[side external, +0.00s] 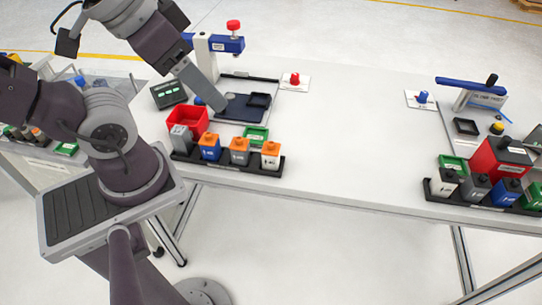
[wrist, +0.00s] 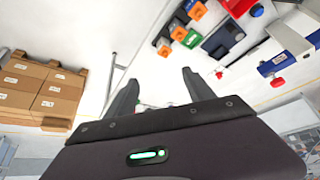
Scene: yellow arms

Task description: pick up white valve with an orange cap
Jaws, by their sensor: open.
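The white valve with an orange cap (side external: 271,158) stands upright at the right end of a black rack (side external: 228,164) at the table's front edge. In the wrist view its orange cap (wrist: 163,47) shows above the space between my fingers. My gripper (side external: 219,106) is in the air, tilted down, up and left of the valve in the side view, and apart from it. In the wrist view my gripper (wrist: 158,77) has its two fingers spread, with nothing between them.
Beside the valve stand an orange-capped grey valve (side external: 239,151), an orange-capped blue valve (side external: 209,147) and a plain grey one (side external: 181,138). A red bin (side external: 187,121) and a green block (side external: 256,134) lie behind. A post with a blue arm (side external: 222,43) stands farther back.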

